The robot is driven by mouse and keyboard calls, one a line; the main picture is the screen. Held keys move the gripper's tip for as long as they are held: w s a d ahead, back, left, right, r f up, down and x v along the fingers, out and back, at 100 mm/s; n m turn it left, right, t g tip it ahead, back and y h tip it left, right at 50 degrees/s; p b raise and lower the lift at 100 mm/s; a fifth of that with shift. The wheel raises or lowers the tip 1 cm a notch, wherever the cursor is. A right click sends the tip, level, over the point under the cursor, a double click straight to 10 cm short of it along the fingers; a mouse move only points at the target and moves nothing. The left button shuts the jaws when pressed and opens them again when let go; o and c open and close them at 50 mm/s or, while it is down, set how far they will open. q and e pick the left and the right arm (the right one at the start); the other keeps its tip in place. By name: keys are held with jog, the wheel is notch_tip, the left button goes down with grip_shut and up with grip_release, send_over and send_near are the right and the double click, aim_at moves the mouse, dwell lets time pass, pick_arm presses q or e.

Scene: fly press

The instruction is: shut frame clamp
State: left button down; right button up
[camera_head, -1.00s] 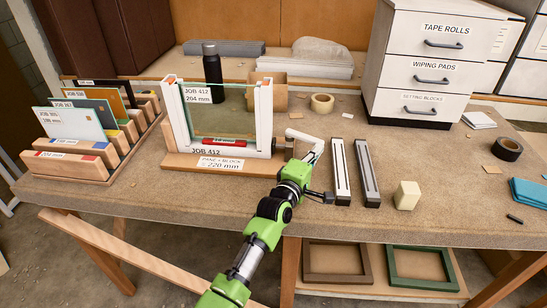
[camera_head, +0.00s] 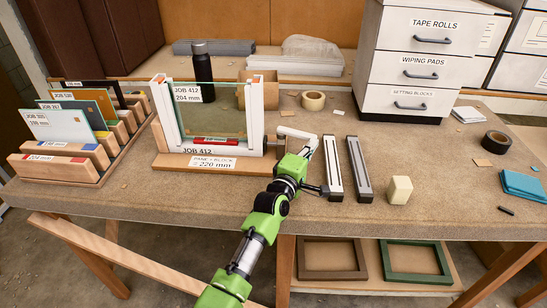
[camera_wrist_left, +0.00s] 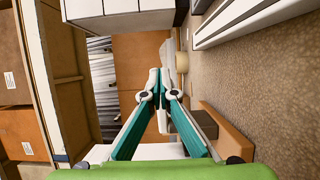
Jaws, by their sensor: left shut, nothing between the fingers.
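The JOB 412 frame stand, with white uprights (camera_head: 256,118) around a glass pane (camera_head: 213,108), stands on a wooden base (camera_head: 178,161) in the head view. A dark clamp part (camera_head: 272,147) sits at its right side. A pale bar (camera_head: 297,132), apparently the clamp lever, sticks out to the right above my left gripper (camera_head: 306,153). In the left wrist view my gripper's teal fingers (camera_wrist_left: 160,75) are shut, with nothing held between them. The pale bar lies close to the fingers; I cannot tell whether they touch. My right gripper is out of view.
Two long channel strips (camera_head: 332,168) (camera_head: 360,168) and a cream block (camera_head: 400,190) lie to the right of my gripper. A rack of panes (camera_head: 60,165) stands left, and a drawer unit (camera_head: 409,74) at back right.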

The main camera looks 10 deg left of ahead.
pick_arm(q)
jog(key=v, duration=1.2)
jog(key=shift+f, duration=0.2)
